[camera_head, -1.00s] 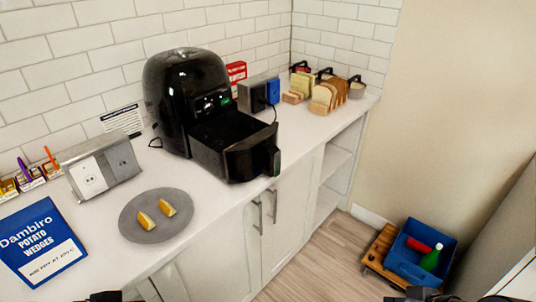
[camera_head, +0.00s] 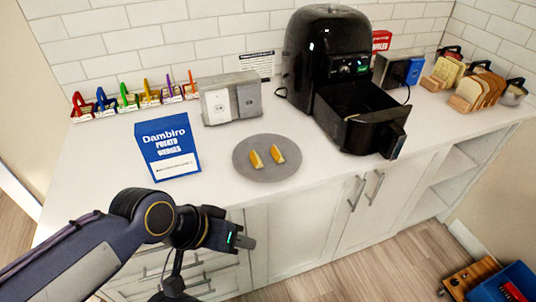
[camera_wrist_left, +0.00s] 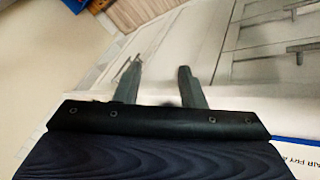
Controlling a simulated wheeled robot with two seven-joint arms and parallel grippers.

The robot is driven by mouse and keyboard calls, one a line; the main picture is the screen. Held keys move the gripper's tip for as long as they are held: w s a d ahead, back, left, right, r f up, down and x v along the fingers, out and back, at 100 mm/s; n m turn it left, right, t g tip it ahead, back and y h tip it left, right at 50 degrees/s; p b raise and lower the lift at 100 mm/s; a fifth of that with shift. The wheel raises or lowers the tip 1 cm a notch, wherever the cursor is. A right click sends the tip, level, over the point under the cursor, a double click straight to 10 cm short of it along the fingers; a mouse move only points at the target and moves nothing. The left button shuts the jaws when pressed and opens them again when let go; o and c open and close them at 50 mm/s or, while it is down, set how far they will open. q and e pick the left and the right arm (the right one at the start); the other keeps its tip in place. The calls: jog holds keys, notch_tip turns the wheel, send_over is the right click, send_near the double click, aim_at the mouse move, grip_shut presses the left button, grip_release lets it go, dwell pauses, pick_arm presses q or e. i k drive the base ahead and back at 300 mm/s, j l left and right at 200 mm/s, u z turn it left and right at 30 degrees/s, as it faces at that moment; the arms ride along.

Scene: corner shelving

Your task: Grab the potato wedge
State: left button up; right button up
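Two yellow-orange potato wedges, a left one (camera_head: 256,160) and a right one (camera_head: 278,154), lie side by side on a round grey plate (camera_head: 265,174) on the white counter. My left gripper (camera_head: 245,242) is in front of the counter, below and nearer than the plate, apart from the wedges. In the left wrist view my left gripper (camera_wrist_left: 160,75) shows two fingers spread apart with nothing between them. No wedge is in that view. My right gripper is not in view.
A black air fryer (camera_head: 325,70) with its drawer (camera_head: 362,128) pulled out stands right of the plate. Bread slices (camera_head: 485,92) sit far right. Counter around the plate is clear.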

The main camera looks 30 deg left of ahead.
aim_at(256, 159)
jog(key=j+z, duration=0.25)
jog(key=k+j+z, duration=0.2)
jog(key=j, duration=0.2)
jog(key=j+z, duration=0.25)
jog(key=j, duration=0.1)
